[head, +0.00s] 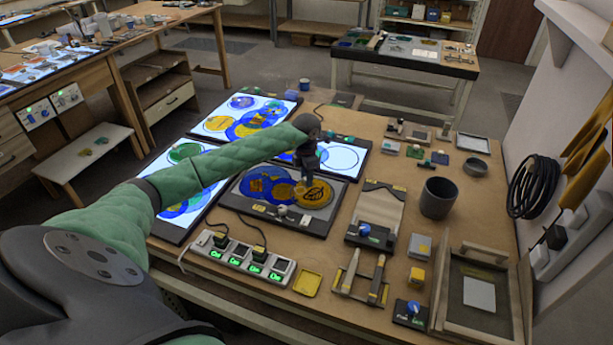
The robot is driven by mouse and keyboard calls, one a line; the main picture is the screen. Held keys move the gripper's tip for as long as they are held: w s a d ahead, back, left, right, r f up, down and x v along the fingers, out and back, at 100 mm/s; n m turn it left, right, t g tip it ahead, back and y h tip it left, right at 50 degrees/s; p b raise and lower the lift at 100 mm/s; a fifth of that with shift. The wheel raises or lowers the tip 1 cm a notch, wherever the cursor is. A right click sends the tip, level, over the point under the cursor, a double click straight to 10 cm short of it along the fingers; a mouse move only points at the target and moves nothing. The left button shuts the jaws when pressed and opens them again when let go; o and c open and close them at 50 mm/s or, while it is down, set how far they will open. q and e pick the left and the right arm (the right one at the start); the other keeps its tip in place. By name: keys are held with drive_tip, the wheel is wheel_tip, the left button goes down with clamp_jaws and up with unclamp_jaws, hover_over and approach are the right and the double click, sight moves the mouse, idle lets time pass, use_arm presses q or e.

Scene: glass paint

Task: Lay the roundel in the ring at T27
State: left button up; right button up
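A wide amber roundel (318,196) with a dark design lies or hangs at the right of the grey, dark-edged panel (335,212). Blue and amber round pieces (262,184) lie to its left. My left gripper (303,188) points down over this panel, at the roundel's left edge; I cannot tell whether its fingers touch or grip it. No T27 label is readable. My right gripper is not in view.
Lit panels with coloured discs stand at the back left (215,123) and left (165,215). A power strip (240,258) with cables lies in front. A dark cup (437,197), a clamp board (375,215) and a framed tray (480,290) fill the right side.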

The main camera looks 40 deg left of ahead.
use_arm(q)
drive_tip(key=shift+o, duration=0.4)
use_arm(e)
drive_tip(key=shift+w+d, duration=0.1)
use_arm(q)
drive_tip(key=shift+r, duration=0.1)
drive_tip(key=shift+r, duration=0.3)
wheel_tip(320, 180, up, 3)
drive_tip(key=shift+r+b, duration=0.2)
drive_tip(key=shift+b, duration=0.9)
wheel_tip(320, 180, up, 8)
drive_tip(key=b, duration=0.3)
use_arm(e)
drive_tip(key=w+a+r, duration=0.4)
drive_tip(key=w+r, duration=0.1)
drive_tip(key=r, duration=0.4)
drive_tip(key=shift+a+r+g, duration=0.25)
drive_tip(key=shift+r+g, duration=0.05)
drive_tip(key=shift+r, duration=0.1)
